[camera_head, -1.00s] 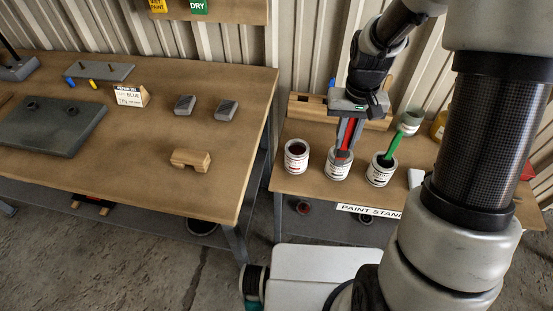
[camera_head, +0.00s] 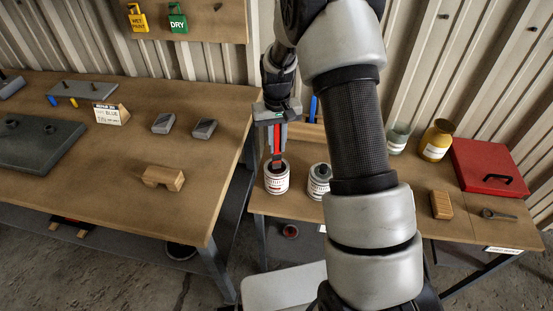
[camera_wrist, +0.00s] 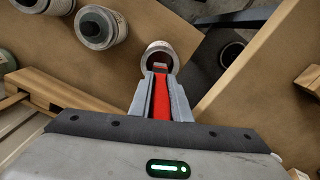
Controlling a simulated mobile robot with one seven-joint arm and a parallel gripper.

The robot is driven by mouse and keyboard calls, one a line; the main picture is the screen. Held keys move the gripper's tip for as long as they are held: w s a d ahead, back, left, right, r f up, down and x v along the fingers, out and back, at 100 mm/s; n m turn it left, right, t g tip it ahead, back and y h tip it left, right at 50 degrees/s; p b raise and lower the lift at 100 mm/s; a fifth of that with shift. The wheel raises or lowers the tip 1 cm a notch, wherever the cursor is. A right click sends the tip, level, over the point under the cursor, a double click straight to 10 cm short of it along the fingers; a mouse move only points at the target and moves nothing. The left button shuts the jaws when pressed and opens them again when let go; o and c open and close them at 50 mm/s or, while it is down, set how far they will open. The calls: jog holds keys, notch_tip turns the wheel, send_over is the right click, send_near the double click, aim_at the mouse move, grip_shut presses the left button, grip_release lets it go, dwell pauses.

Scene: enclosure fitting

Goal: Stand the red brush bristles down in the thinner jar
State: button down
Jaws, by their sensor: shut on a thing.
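My gripper (camera_head: 277,150) points down over the leftmost white can (camera_head: 276,182) on the paint stand. It is shut on the red brush (camera_head: 277,137), held upright by its red handle. The brush's lower end is at the can's mouth; how deep it sits I cannot tell. In the wrist view the red handle (camera_wrist: 160,100) runs between the fingers toward the same can (camera_wrist: 160,50). A pale greenish glass jar (camera_head: 398,138), possibly the thinner jar, stands at the back right of my arm. Its label is unreadable.
A second white can (camera_head: 319,181) stands just right. My arm hides the area beyond it. The workbench (camera_head: 110,180) lies left across a gap.

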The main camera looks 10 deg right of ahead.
aim_at(277, 153)
jog(key=shift+f, duration=2.3)
jog(key=shift+f, duration=0.2)
jog(key=c, duration=1.6)
grip_release()
jog(key=shift+c, duration=0.2)
